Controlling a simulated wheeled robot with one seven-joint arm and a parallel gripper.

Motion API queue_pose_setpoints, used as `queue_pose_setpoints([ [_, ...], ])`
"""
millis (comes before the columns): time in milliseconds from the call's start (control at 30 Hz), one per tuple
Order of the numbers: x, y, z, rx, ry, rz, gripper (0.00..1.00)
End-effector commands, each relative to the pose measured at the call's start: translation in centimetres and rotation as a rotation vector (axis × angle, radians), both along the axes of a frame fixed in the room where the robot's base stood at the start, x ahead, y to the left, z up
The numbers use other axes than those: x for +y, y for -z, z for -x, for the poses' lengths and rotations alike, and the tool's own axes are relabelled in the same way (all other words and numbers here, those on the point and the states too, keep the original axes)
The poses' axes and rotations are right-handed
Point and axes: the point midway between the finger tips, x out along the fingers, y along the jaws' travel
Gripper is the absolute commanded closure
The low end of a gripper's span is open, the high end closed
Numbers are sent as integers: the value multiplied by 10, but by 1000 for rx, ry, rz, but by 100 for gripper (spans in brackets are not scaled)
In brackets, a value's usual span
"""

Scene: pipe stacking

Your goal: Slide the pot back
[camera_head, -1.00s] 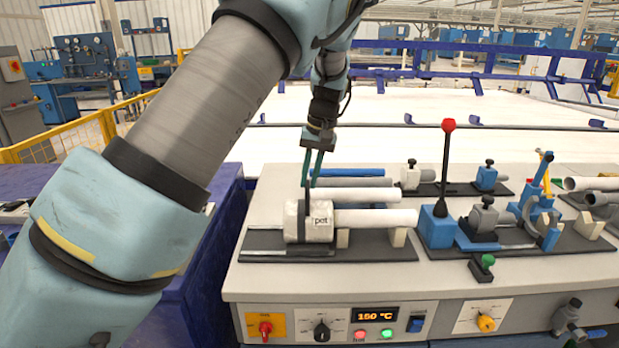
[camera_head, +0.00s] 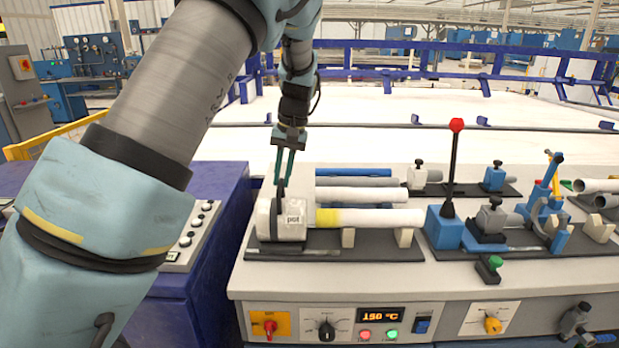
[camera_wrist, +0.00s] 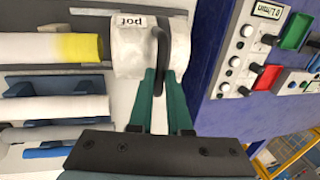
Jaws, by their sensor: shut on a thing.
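The pot (camera_head: 290,226), a white block labelled "pot", sits on a dark rail base (camera_head: 345,250) at the left of the bench. My gripper (camera_head: 284,183) reaches down from above and is shut on the pot's dark upright handle. In the wrist view the green fingers (camera_wrist: 161,108) close around the handle beside the pot (camera_wrist: 135,48). A white pipe (camera_head: 370,218) lies on cream supports to the right of the pot. Its left end is yellow, and a gap shows between it and the pot in the wrist view (camera_wrist: 50,48).
More pipes (camera_head: 355,194) lie behind. A blue clamp station with a red-knobbed lever (camera_head: 457,125) stands to the right. A control panel (camera_head: 340,324) reading 150 °C is on the bench front. A blue cabinet with buttons (camera_head: 195,245) stands left of the bench.

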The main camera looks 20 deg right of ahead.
Motion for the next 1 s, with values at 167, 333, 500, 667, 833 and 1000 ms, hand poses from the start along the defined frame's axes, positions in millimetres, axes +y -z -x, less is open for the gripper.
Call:
queue_pose_setpoints([
  [167,18,0,-9,-1,2,8,100],
  [333,21,0,-10,-2,5,5,100],
  [500,22,0,-11,-2,3,3,83],
  [667,22,0,-11,-2,2,4,65],
  [833,21,0,-10,-1,4,6,54],
  [1000,20,-1,-10,0,4,7,54],
])
